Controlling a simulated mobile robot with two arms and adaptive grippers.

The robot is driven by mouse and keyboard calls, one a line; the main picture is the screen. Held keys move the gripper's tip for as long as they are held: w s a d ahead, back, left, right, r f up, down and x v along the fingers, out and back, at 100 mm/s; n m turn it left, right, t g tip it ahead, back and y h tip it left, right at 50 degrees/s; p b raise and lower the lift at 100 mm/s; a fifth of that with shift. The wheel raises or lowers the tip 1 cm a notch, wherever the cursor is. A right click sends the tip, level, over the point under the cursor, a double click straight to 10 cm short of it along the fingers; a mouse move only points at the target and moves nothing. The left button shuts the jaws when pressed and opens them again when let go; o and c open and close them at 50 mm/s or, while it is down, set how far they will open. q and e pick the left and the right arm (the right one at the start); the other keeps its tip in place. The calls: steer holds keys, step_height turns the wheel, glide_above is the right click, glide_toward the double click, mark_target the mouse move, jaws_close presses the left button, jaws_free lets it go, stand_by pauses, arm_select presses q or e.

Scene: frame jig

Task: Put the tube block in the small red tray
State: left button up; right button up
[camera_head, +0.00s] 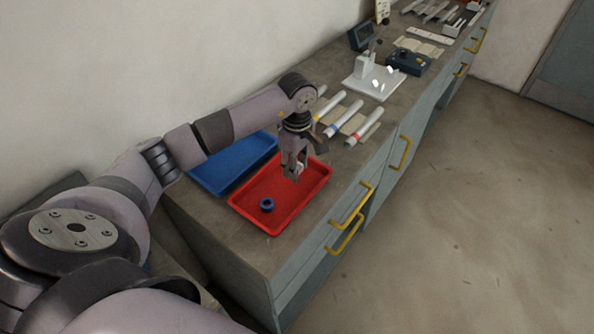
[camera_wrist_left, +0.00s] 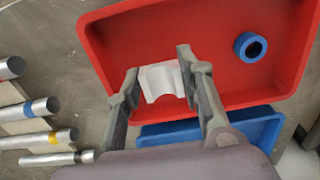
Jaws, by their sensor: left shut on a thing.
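The tube block (camera_wrist_left: 160,83) is a small white block with a rounded notch. My left gripper (camera_wrist_left: 161,76) is shut on it, with one finger on each side. In the head view my left gripper (camera_head: 293,172) points down over the far right part of the red tray (camera_head: 283,218), and a little of the white block shows between its fingers. The tray also fills much of the left wrist view (camera_wrist_left: 190,22). I cannot tell whether the block touches the tray floor. My right gripper is not in view.
A blue ring (camera_head: 266,205) lies in the red tray near its near left end. A blue tray (camera_head: 233,165) stands beside it towards the wall. Several tubes (camera_head: 343,118) lie on holders further along the bench. A white stand (camera_head: 374,80) is beyond them.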

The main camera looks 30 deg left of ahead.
arm_select(q)
step_height(320, 180, down, 3)
steer(key=shift+f+p, duration=0.15)
steer(key=shift+p, duration=0.2)
steer(key=shift+f, duration=0.2)
steer(key=o, duration=1.2)
steer(key=shift+c, duration=0.2)
steer(key=shift+r, duration=0.15)
